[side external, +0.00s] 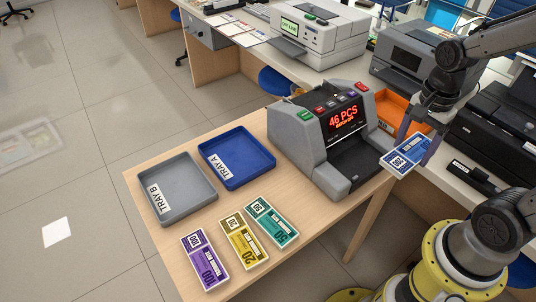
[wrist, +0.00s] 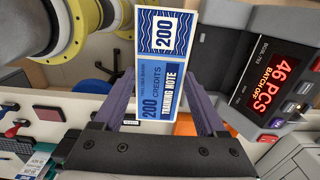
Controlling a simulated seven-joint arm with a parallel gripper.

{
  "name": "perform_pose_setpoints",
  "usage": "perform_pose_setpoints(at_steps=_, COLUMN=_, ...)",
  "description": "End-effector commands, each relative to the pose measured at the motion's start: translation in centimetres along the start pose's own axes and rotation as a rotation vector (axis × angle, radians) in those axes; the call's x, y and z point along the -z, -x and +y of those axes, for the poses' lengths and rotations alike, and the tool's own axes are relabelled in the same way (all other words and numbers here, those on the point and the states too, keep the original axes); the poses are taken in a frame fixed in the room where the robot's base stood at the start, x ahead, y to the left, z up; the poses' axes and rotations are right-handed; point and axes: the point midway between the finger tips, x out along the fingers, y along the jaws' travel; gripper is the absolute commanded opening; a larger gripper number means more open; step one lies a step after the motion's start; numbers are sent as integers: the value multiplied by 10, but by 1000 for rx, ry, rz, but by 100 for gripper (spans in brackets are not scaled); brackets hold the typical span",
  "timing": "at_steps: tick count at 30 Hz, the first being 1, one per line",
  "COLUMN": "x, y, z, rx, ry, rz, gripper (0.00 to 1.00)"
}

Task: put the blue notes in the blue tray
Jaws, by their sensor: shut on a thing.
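The blue notes (side external: 405,158), marked 200, are held in my gripper (side external: 425,135) to the right of the counting machine, above the table's right end. They fill the space between the fingers in the wrist view (wrist: 160,85). My gripper is shut on them. The blue tray (side external: 237,168), labelled TRAY A, is empty on the wooden table, left of the counting machine. The blue tray does not show in the wrist view.
A counting machine (side external: 318,165) reading 46 PCS stands between my gripper and the blue tray. A grey tray (side external: 168,200), labelled TRAY B, is left of it. Purple (side external: 205,262), yellow (side external: 244,242) and green (side external: 270,223) notes lie at the front. An orange tray (side external: 395,103) sits behind.

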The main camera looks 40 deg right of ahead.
Motion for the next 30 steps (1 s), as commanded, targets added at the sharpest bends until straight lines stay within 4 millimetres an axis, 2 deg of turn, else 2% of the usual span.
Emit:
perform_pose_setpoints(at_steps=3, x=0, y=23, z=-2, rx=7, ry=0, rz=2, gripper=10)
perform_pose_setpoints(at_steps=4, x=-1, y=24, z=-5, rx=1, ry=20, rz=0, gripper=10)
perform_pose_setpoints(at_steps=11, x=-12, y=31, z=-48, rx=-1, ry=242, rz=0, gripper=10)
perform_pose_setpoints(at_steps=16, x=-29, y=37, z=-91, rx=-1, ry=467, rz=-1, gripper=10)
perform_pose_setpoints(at_steps=20, x=-54, y=40, z=-133, rx=-1, ry=699, rz=-1, gripper=10)
perform_pose_setpoints(at_steps=24, x=-89, y=39, z=-176, rx=-2, ry=964, rz=-1, gripper=10)
perform_pose_setpoints(at_steps=30, x=-140, y=31, z=-221, rx=0, ry=1281, rz=-1, gripper=10)
